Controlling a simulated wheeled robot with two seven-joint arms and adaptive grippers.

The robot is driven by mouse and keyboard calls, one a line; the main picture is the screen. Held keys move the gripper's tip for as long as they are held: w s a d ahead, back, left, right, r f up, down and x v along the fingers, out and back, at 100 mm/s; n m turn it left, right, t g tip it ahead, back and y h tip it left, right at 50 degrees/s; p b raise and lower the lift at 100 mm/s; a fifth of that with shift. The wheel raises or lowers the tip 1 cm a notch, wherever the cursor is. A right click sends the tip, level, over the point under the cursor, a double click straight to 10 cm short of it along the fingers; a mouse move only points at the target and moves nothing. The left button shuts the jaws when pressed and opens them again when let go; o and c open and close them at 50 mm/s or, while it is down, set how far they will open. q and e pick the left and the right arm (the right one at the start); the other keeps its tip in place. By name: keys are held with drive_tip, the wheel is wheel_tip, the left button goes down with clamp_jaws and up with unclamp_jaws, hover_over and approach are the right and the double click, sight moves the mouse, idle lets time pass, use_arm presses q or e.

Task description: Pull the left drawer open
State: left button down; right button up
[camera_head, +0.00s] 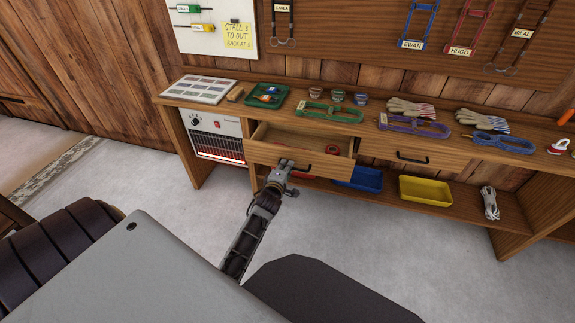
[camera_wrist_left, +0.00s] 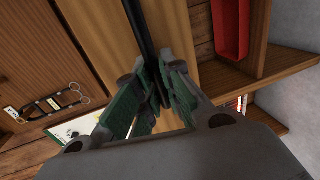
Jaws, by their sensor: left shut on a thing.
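The left drawer (camera_head: 272,154) of the wooden bench is pulled out, and its inside shows in the head view. A few small items, one of them red, lie at its right end. My left gripper (camera_head: 285,165) is at the drawer front, shut on its dark bar handle (camera_head: 302,168). In the left wrist view the black handle (camera_wrist_left: 141,36) runs down between the green-padded fingers (camera_wrist_left: 166,92) of my gripper. My right gripper is not in view.
The right drawer (camera_head: 440,161) is closed. A blue tray (camera_head: 360,180) and a yellow tray (camera_head: 425,190) stand on the lower shelf. A heater (camera_head: 216,138) stands left of the drawer. Halters, gloves and a green tray (camera_head: 266,97) lie on the bench top. The floor in front is clear.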

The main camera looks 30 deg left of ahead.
use_arm(q)
drive_tip(key=shift+a, duration=0.1)
drive_tip(key=c, duration=1.5)
unclamp_jaws()
drive_tip(key=shift+c, duration=0.2)
drive_tip(key=shift+r, duration=0.1)
